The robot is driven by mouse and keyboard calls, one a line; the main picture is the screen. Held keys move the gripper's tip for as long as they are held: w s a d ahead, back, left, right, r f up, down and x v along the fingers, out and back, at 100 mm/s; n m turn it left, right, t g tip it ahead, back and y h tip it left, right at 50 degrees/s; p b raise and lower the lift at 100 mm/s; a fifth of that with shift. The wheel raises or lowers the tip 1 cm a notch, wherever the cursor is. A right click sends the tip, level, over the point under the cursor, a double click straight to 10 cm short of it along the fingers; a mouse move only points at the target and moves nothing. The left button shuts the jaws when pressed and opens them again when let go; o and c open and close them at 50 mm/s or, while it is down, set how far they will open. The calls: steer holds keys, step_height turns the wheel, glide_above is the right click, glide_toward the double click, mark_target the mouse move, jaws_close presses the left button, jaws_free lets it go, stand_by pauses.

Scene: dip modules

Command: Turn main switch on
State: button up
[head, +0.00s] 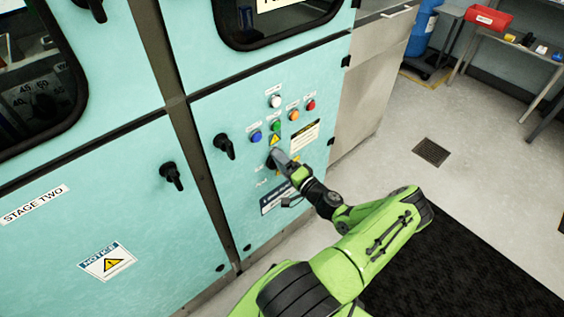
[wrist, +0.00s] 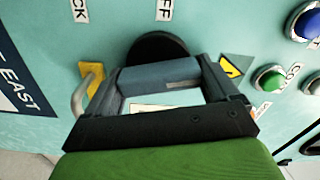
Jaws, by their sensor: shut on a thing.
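The main switch (wrist: 155,46) is a round black rotary switch on the teal panel, in the upper middle of the wrist view. A grey-blue bar in front of it lies between my fingers and looks like its handle. My gripper (head: 281,161) is at the panel in the head view, below the green button. In the wrist view, my gripper (wrist: 163,75) has one finger on each side of the bar and is shut on it. Labels ending in "FF" and "CK" show above the switch. My gripper hides most of the switch in the head view.
Blue (head: 256,137), green (head: 275,126), white (head: 275,101), orange (head: 294,115) and red (head: 311,105) buttons sit above my gripper. A yellow tab with a metal loop (wrist: 86,88) is left of the switch. A black door handle (head: 224,146) juts out at left.

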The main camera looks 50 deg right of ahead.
steer(key=shift+f+m, duration=0.1)
steer(key=shift+m, duration=1.5)
steer(key=o, duration=0.8)
steer(key=shift+s, duration=0.1)
steer(key=p+v, duration=0.2)
steer(key=v, duration=1.3)
steer(key=shift+s, duration=0.3)
